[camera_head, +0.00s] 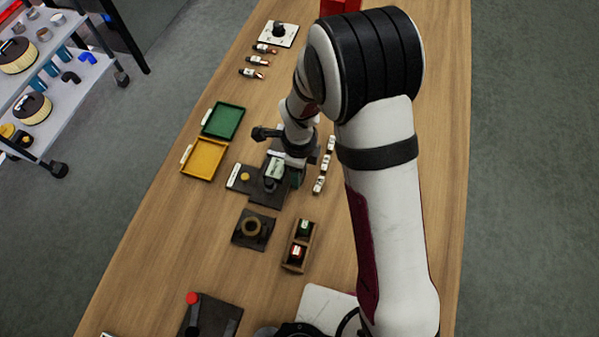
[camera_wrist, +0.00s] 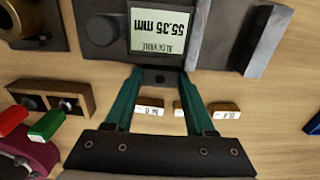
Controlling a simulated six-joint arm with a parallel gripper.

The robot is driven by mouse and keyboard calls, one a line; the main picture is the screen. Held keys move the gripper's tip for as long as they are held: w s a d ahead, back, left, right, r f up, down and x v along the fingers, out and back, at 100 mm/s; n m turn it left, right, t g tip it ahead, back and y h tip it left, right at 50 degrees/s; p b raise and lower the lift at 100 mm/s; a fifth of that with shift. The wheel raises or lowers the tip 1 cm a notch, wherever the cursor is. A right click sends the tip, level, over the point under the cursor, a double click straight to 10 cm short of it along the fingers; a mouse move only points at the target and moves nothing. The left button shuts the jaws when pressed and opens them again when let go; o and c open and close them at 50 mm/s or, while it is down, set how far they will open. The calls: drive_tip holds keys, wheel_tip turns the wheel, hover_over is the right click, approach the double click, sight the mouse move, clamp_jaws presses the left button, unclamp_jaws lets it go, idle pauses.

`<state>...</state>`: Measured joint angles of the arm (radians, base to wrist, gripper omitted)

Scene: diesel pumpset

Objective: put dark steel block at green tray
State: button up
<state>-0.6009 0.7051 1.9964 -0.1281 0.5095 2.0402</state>
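The green tray (camera_head: 223,121) lies flat on the bench at left of centre in the head view and looks empty. My gripper (camera_wrist: 161,72) is over the bench by a measuring device; its teal fingers stand apart. In the head view, my arm hides part of this area and the fingertips are unclear.
A yellow tray (camera_head: 205,158) lies just in front of the green one. A wooden holder (camera_head: 298,247) with red and green items stands nearer, beside a dark plate with a ring (camera_head: 253,229). Several small labelled pieces (camera_wrist: 228,111) lie close to the fingers. Bare wood lies left of the trays.

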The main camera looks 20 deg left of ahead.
clamp_jaws()
drive_tip(key=shift+r, duration=0.1)
drive_tip(key=shift+r, duration=0.25)
drive_tip(key=r, duration=0.2)
drive_tip(key=d+r, duration=0.1)
drive_tip(key=r, duration=0.1)
drive_tip(key=shift+w, duration=0.1)
drive_tip(key=d+r, duration=0.6)
drive_tip(key=d, duration=0.5)
drive_tip(key=w+d+r+n, duration=0.2)
drive_tip(key=d+r+n, duration=0.2)
drive_tip(key=r+n, duration=0.5)
drive_tip(key=w+d+r+n, duration=0.2)
drive_tip(key=d+r+n, duration=0.2)
drive_tip(key=r+n, duration=0.4)
drive_tip(key=shift+d+r+n, duration=0.35)
drive_tip(key=shift+r+n, duration=0.05)
drive_tip(key=shift+n, duration=0.1)
